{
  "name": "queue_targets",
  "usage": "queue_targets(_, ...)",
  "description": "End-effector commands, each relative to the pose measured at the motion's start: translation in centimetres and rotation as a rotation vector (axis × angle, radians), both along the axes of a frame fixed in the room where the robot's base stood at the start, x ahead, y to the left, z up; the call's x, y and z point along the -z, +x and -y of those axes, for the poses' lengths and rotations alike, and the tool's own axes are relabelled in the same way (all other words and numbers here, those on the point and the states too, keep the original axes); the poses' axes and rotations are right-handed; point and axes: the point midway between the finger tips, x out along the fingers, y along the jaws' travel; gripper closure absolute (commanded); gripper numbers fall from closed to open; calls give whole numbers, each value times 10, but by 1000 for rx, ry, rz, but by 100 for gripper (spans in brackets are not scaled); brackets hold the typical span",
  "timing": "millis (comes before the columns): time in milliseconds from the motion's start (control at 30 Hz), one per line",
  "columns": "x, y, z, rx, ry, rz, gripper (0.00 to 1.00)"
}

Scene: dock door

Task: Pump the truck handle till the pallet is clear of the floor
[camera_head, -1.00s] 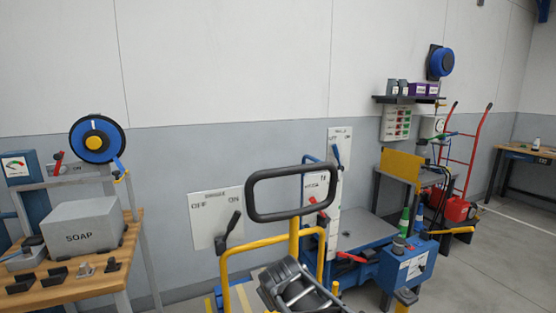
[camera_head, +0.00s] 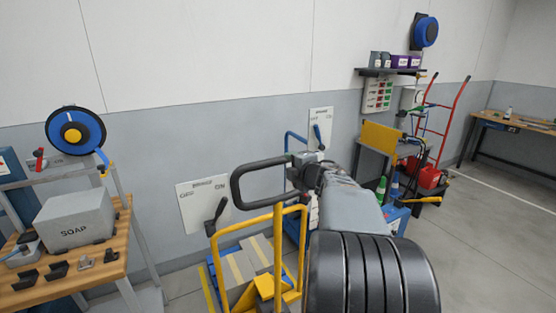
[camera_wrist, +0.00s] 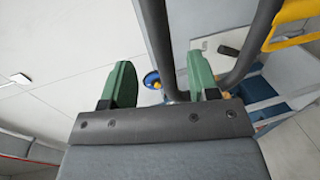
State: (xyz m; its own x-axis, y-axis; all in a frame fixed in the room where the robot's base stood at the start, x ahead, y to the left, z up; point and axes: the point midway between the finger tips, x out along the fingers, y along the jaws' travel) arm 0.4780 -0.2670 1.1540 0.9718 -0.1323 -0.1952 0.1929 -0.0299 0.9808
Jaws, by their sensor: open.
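The truck handle is a black rounded loop (camera_head: 237,191) above a yellow frame (camera_head: 212,252) in the head view. My gripper (camera_head: 303,160) is at the loop's right end, partly hidden by my own arm. In the wrist view my gripper (camera_wrist: 160,80) has its green fingers apart, and a black bar of the handle (camera_wrist: 157,38) passes between them in the picture. I cannot tell if the fingers touch it. Behind the yellow frame lies a low load of grey boxes with yellow bands (camera_head: 236,266). The pallet's underside and its gap to the floor are hidden.
A wooden bench (camera_head: 75,268) with a SOAP box (camera_head: 75,218) stands at left. A wall plate (camera_head: 193,208) with a black lever is behind the handle. Open floor (camera_head: 480,240) lies further right.

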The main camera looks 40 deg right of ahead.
Motion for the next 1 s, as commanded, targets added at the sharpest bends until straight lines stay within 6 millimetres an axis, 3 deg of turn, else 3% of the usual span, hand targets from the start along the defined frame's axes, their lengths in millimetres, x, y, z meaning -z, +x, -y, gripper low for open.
queue_targets(200, 10, 43, 4, -3, 3, -2, 45)
queue_targets(500, 16, 79, 10, -1, 2, 0, 45)
queue_targets(1000, 18, 89, 11, 1, 2, 0, 45)
